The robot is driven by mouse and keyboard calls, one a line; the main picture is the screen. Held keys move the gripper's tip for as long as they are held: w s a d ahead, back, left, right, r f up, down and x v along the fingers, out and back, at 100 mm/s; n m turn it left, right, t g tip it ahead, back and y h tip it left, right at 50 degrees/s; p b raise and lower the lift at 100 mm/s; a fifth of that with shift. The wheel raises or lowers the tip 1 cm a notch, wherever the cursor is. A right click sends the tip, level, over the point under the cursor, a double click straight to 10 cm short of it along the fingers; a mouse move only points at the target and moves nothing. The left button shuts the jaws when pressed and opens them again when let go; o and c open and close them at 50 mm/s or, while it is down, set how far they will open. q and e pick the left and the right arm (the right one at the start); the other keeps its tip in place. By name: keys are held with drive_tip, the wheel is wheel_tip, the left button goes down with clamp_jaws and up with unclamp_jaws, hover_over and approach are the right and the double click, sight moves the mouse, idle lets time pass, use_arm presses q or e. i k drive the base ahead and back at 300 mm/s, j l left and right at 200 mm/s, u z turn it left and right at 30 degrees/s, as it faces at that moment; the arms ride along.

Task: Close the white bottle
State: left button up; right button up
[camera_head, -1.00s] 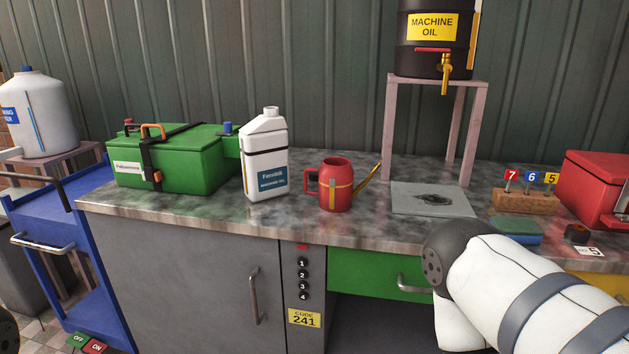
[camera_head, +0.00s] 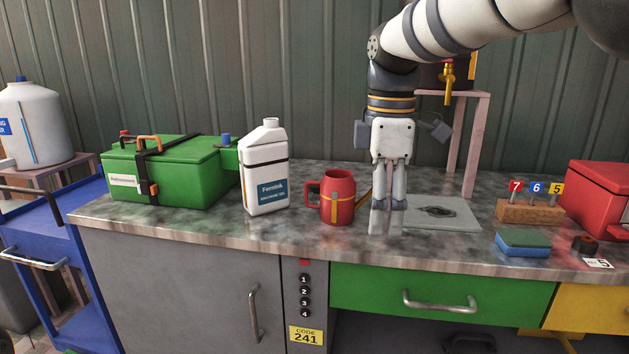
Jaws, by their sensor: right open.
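The white bottle (camera_head: 265,184) stands upright on the bench, left of the middle, with a blue label on its front. Its short white neck (camera_head: 269,123) is at the top, and I see no coloured cap on it. A small blue cap-like piece (camera_head: 226,139) sits on the right part of the green box, just left of the bottle. My right gripper (camera_head: 389,206) points down over the bench, open and empty, well right of the bottle and just right of the red oil can. My left gripper is not in view.
The red oil can (camera_head: 338,197) stands between the bottle and my right gripper. The green box (camera_head: 170,172) is left of the bottle. A grey mat (camera_head: 455,212), numbered block (camera_head: 529,211) and sponge (camera_head: 522,243) lie to the right. The bench front (camera_head: 220,228) is clear.

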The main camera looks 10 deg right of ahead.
sight(263, 153)
drive_tip(key=i, duration=1.4)
